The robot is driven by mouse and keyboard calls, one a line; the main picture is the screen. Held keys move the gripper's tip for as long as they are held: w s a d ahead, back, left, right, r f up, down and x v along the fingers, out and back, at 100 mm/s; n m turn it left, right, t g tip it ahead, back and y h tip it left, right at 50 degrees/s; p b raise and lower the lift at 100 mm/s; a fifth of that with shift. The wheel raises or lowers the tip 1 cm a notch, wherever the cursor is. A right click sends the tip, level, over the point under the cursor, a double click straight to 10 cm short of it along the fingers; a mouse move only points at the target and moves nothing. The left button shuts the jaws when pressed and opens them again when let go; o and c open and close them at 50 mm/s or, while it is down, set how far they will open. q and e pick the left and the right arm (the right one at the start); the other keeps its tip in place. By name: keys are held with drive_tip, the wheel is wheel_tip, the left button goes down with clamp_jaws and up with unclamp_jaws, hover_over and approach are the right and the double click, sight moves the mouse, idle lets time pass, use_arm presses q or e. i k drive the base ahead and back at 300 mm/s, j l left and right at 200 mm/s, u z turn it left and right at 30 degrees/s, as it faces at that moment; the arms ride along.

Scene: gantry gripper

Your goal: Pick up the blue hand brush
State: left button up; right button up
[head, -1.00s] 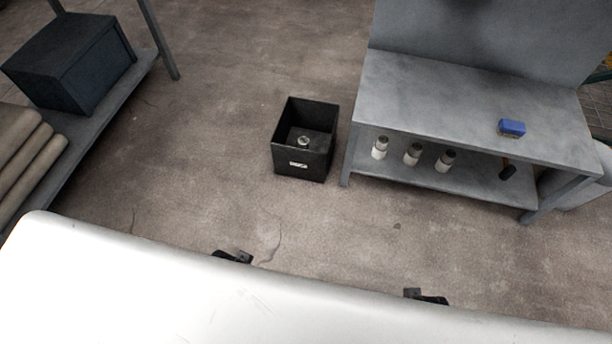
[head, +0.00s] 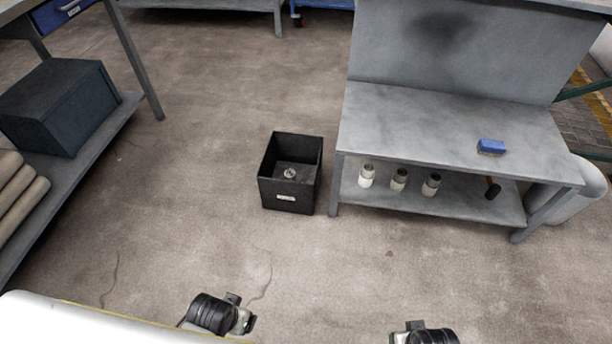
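The blue hand brush (head: 491,146) lies on the top of the grey workbench (head: 400,121) at the right in the head view. Nothing touches it other than the bench top. Two dark parts of my arms show at the bottom edge, one left of centre and one right of centre. Both are well short of the bench and far from the brush. I cannot make out the fingers of either gripper, so whether they are open or shut does not show.
A black open bin (head: 290,195) with a small item inside stands on the floor left of the bench. The bench's lower shelf holds white bottles (head: 399,179) and a dark-handled tool (head: 492,188). A dark box (head: 62,108) sits on a left shelf. The floor between is clear.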

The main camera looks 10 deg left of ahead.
sight(488, 147)
drive_tip(key=z, duration=3.1)
drive_tip(key=j+u, duration=0.1)
drive_tip(key=u, duration=2.55)
drive_tip(key=i+l+u, duration=0.8)
drive_tip(key=l, duration=0.15)
drive_tip(key=k, duration=0.1)
